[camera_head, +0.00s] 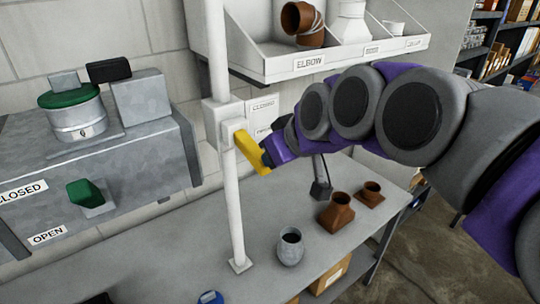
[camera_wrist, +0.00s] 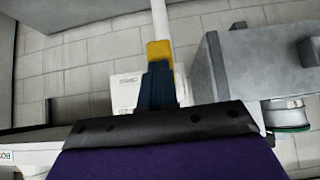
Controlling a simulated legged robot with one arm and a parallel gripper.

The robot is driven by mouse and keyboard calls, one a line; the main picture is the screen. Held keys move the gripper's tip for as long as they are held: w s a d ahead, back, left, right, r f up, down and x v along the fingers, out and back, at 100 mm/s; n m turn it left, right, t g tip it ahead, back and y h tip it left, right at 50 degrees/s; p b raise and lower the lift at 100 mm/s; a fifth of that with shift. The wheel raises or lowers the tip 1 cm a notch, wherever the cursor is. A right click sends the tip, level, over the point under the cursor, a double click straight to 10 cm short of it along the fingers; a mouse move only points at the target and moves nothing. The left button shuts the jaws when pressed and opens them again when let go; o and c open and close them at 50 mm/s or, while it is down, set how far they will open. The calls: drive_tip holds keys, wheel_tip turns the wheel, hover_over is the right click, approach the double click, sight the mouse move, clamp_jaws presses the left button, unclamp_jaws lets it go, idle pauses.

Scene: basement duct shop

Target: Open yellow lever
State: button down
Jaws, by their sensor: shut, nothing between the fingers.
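The yellow lever (camera_head: 252,152) sticks out from a white box (camera_head: 222,124) on a vertical white pipe. It slants down to the right in the head view. My gripper (camera_head: 272,150) is right at the lever, at its right side in the head view; its fingertips are partly hidden there. In the wrist view my gripper's dark fingers (camera_wrist: 157,78) are shut, and the yellow lever (camera_wrist: 159,52) shows just beyond their tips. I cannot tell whether they touch. A sign with CLOSED and OPEN wording (camera_head: 262,115) is on the wall behind the pipe.
A metal duct (camera_head: 150,160) with a green-lidded canister (camera_head: 78,115) and a green handle (camera_head: 85,193) stands left. A shelf marked ELBOW (camera_head: 345,65) hangs above. The bench (camera_head: 200,240) holds a grey cup (camera_head: 290,247) and brown fittings (camera_head: 337,212).

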drive_tip(key=w+a+r+v, duration=0.1)
drive_tip(key=v, duration=1.2)
drive_tip(key=s+d+f+m+g+h+b, duration=0.1)
drive_tip(key=s+f+g+h+b, duration=0.2)
drive_tip(key=f, duration=0.9)
drive_tip(key=s+d+f+m+g+b, duration=0.1)
drive_tip(key=s+f+m+b, duration=0.3)
drive_tip(key=f, duration=0.8)
drive_tip(key=s+d+f+m+g+h+b, duration=0.1)
drive_tip(key=s+d+f+g+b, duration=0.1)
drive_tip(key=s+f, duration=0.5)
drive_tip(key=s+d+f+g+h+b, duration=0.1)
drive_tip(key=s+d+f+g+b, duration=0.1)
drive_tip(key=s+f, duration=0.6)
wheel_tip(320, 180, down, 5)
drive_tip(key=shift+d+m+g, duration=0.4)
drive_tip(key=shift+d+g, duration=0.1)
drive_tip(key=shift+d, duration=0.3)
drive_tip(key=shift+s+a, duration=0.1)
